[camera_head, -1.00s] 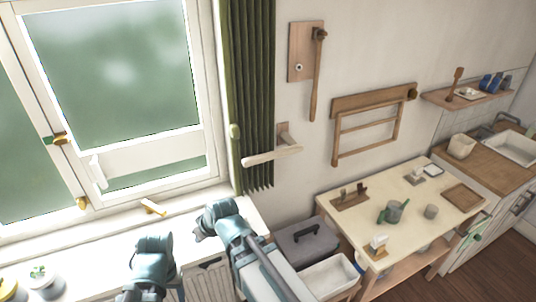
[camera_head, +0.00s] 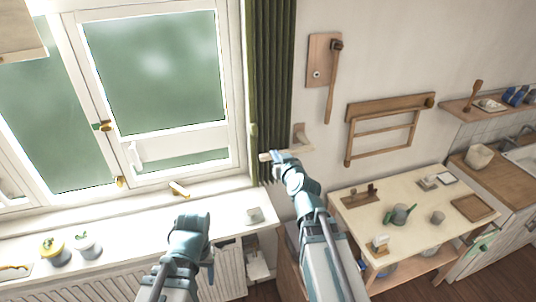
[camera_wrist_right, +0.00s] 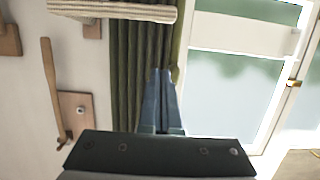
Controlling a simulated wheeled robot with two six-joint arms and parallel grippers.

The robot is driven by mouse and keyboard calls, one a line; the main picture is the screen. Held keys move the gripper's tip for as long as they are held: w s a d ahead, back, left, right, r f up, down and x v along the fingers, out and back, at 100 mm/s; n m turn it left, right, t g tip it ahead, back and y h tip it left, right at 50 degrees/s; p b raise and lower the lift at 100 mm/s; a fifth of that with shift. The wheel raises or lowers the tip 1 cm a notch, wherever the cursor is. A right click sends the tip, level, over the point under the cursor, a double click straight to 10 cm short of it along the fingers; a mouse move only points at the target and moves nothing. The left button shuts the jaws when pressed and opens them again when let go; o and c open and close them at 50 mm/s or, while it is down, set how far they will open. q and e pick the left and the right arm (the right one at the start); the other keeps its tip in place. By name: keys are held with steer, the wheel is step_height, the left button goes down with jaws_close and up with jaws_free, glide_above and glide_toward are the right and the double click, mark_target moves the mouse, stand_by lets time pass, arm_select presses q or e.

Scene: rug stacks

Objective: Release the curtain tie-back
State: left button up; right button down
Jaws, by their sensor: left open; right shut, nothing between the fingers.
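The green curtain (camera_head: 268,85) hangs gathered beside the window. A pale wooden arm, which looks like the tie-back (camera_head: 305,151), reaches from a bracket (camera_head: 299,134) on the wall across the curtain's lower part. In the right wrist view this arm (camera_wrist_right: 115,11) lies across the top, above the fingers. My right gripper (camera_head: 283,157) overlaps the arm in the head view and hides part of it; I cannot tell whether they touch. Its fingers (camera_wrist_right: 160,75) are shut and empty in front of the curtain. My left gripper (camera_head: 190,222) is low before the sill, open, fingers unclear.
The window (camera_head: 155,70) is left of the curtain, above a sill (camera_head: 130,226) with small pots. A wall panel (camera_head: 323,62) with a hanging rod and a wooden rack (camera_head: 388,107) are to the right. A table (camera_head: 455,196) with small items stands below them.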

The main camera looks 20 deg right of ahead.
steer(key=shift+w, duration=0.15)
steer(key=w+f+b, duration=0.6)
steer(key=w, duration=0.3)
steer(key=shift+w+a+f, duration=0.2)
steer(key=shift+f, duration=0.05)
